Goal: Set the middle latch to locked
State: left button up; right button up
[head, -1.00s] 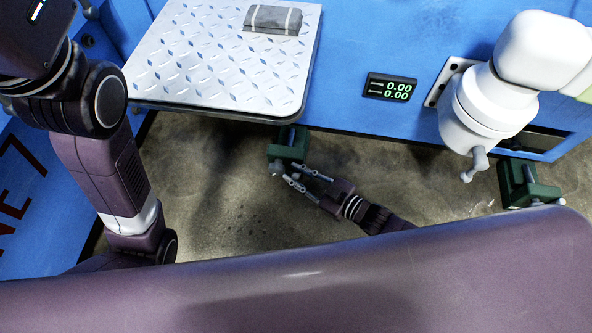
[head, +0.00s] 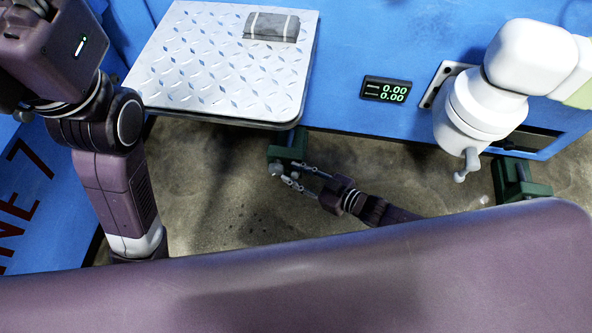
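A green latch block (head: 289,143) with a grey rounded knob (head: 275,170) sits under the front edge of the blue machine, below the metal plate; I take it for the middle latch. My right gripper (head: 295,174) reaches in from the lower right. Its two thin fingers are apart, with the tips close beside the knob; I cannot tell whether they touch it. Another green latch block (head: 516,178) is at the right, partly hidden by my body. My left arm comes in at the left; its gripper is out of view. I cannot read whether either latch is locked.
A diamond-plate platform (head: 215,65) carries a grey strapped bundle (head: 271,27). A display (head: 387,89) reads 0.00 twice. A white jointed unit (head: 483,100) with a grey hook-like handle (head: 467,165) is at the right. Bare floor (head: 220,205) lies below the machine edge.

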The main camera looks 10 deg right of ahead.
jog(key=shift+o, duration=0.7)
jog(key=shift+w+r, duration=0.15)
jog(key=shift+w, duration=0.1)
jog(key=shift+d, duration=0.1)
jog(key=v, duration=0.8)
jog(key=shift+s, duration=0.1)
